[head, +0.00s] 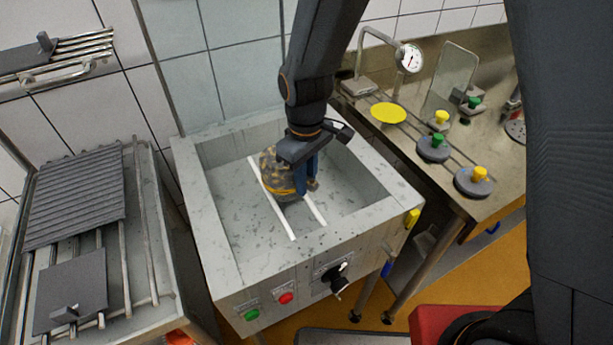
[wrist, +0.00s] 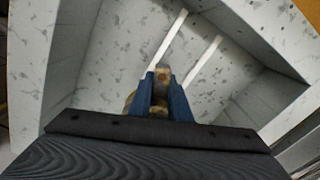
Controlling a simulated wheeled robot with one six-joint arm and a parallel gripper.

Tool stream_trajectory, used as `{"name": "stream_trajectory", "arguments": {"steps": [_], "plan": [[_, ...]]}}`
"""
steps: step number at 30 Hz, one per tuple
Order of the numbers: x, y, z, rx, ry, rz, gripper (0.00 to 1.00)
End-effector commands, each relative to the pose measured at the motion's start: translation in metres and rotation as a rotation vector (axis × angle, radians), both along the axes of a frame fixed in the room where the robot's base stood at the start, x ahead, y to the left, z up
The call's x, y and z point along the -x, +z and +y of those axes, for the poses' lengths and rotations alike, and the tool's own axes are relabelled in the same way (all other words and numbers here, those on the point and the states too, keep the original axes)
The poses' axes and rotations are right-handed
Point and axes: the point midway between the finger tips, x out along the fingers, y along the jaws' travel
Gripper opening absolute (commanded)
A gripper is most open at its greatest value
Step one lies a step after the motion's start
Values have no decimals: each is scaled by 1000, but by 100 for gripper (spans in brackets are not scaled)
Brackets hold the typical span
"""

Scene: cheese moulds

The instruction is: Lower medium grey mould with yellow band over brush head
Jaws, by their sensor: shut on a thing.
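The grey mould (head: 269,168) with tan blotches and a yellow band near its lower part is in the speckled grey basin in the head view. My gripper (head: 309,180) has its blue fingers down at the mould's right side and is shut on it. In the wrist view, the fingers (wrist: 162,98) close around a small brownish-grey part (wrist: 161,78), and a bit of the mould (wrist: 129,103) shows behind the left finger. I see no brush head; the mould and gripper may hide it. I cannot tell whether the mould touches anything below.
Two white strips (head: 289,226) run across the basin (head: 196,225) floor. Its walls surround my gripper. A steel bench (head: 440,185) at right bears a gauge (head: 410,58), a yellow disc (head: 388,113) and knobbed lids (head: 433,149). A rack with a ribbed sheet (head: 75,195) stands left.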

Motion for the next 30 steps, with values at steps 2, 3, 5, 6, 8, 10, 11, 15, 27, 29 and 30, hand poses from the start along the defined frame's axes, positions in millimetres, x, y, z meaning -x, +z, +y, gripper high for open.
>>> {"name": "stream_trajectory", "arguments": {"steps": [2, 3, 5, 6, 8, 10, 11, 15, 27, 29, 30], "plan": [[0, -7, 0, 0, 0, 0, 0], [0, -9, 0, 0, 0, 0, 0], [0, -13, 0, 0, 0, 0, 0], [0, -15, 0, 0, 0, 0, 0], [0, -19, 0, 1, 0, 1, 0], [0, -23, 0, 1, 1, 1, 0], [0, -25, 0, 1, 1, 1, 0], [0, -34, 0, 0, 1, 0, 0], [0, -49, 0, 0, 1, 0, 0], [0, -49, 0, 0, 1, 0, 0], [0, -49, 0, 0, 1, 0, 0]]}}
